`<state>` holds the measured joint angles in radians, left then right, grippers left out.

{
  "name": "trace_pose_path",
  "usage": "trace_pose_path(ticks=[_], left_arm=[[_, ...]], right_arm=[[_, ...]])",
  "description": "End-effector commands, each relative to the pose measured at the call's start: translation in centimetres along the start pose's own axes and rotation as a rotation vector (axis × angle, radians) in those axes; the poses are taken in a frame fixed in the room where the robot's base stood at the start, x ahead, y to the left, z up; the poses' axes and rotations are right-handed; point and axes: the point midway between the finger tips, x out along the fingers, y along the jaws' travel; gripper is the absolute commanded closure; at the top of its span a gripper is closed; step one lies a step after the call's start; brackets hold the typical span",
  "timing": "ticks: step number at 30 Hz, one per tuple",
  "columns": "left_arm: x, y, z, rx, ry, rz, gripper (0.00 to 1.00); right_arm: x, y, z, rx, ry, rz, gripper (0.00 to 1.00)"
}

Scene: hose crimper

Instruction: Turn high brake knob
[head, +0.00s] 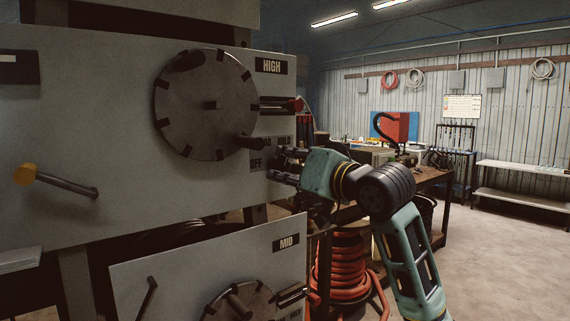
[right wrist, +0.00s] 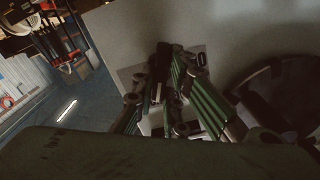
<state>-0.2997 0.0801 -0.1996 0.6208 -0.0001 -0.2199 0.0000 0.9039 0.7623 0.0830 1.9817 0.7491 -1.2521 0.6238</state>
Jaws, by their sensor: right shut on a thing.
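The HIGH panel (head: 120,170) is a grey plate on the left of the head view, with HOLD and OFF labels near its right edge. My right gripper (head: 280,165) is at that edge, beside the OFF label, coming from the right. In the right wrist view its green-padded fingers (right wrist: 165,95) are shut on a small black knob (right wrist: 162,62) against the grey panel. This looks like the high brake knob; in the head view the gripper mostly hides it. My left gripper is not in view.
A large round disc (head: 205,105) with a dark handle stands out left of my gripper. The MID panel (head: 180,270) lies below. A workbench (head: 430,176) stands behind; the floor at right is clear.

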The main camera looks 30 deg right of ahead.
Motion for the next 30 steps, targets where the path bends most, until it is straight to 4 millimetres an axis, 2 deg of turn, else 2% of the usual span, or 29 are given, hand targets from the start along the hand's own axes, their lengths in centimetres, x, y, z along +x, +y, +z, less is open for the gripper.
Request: trace_pose_path(ticks=[9, 24, 25, 30], left_arm=[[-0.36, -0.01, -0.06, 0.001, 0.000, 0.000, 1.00], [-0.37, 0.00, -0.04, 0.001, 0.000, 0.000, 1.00], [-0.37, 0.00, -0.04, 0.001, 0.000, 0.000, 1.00], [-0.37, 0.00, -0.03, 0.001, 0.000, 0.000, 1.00]], right_arm=[[0.01, 0.06, 0.09, 0.108, -0.003, 0.000, 1.00], [0.00, 0.10, 0.10, 0.127, -0.002, 0.001, 1.00], [0.00, 0.10, 0.10, 0.127, -0.002, 0.001, 0.88], [0.00, 0.09, 0.07, 0.126, -0.002, 0.000, 0.73]])
